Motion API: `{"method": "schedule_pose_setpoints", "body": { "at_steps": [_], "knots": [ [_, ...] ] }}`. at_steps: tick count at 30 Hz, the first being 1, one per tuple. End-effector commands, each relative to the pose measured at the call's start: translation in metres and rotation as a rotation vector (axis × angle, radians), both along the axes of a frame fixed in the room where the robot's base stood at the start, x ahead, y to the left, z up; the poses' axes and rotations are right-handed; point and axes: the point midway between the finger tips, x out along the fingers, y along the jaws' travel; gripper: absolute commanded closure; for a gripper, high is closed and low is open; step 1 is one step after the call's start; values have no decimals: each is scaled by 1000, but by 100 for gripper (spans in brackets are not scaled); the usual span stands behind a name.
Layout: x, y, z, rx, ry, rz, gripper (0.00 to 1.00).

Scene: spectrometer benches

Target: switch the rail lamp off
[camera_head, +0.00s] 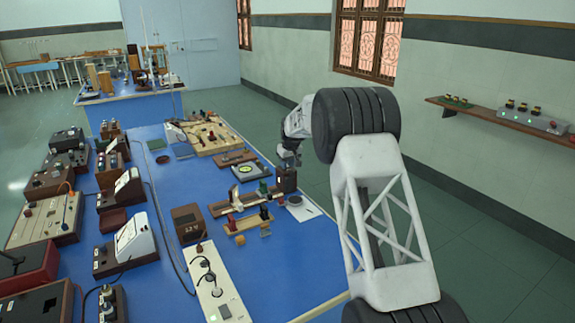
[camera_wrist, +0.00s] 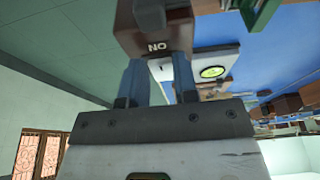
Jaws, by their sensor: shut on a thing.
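The rail lamp (camera_head: 286,180) appears to be the dark brown box at the right end of the optical rail on the blue bench. My gripper (camera_head: 290,155) is at the lamp's top in the head view. In the wrist view the two blue-grey fingers of my gripper (camera_wrist: 158,68) reach the housing's edge, apart from each other. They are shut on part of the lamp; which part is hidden.
Meters and boxes crowd the bench's left side.

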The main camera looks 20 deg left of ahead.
Motion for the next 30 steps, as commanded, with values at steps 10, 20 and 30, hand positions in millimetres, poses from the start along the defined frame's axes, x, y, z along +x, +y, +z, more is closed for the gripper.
{"method": "schedule_pose_setpoints", "body": {
  "at_steps": [10,20,30],
  "knots": [
    [3,4,3,-108,107,0,96],
    [3,4,4,-126,125,-1,96],
    [3,3,4,-126,125,-1,47]
  ]
}}
